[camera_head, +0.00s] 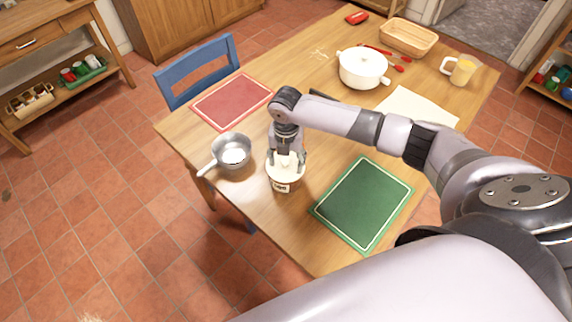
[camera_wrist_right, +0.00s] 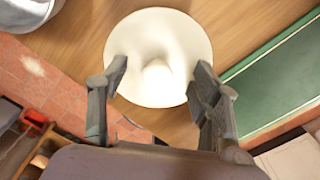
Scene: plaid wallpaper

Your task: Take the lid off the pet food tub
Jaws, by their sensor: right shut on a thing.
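The pet food tub (camera_head: 283,186) stands upright near the table's front left edge, with a dark printed label on its pale side. Its round cream lid (camera_head: 292,174) has a raised knob in the middle; the lid fills the top centre of the right wrist view (camera_wrist_right: 135,35). The lid appears to sit on the tub's rim; I see no clear gap. My right gripper (camera_head: 287,161) points down from above, shut on the lid with its fingers (camera_wrist_right: 160,78) on either side of the knob. The contact itself is partly hidden. My left gripper is not in view.
A metal saucepan (camera_head: 231,151) stands just left of the tub, handle over the edge. A green placemat (camera_head: 364,203) lies right, a red one (camera_head: 232,101) behind left.

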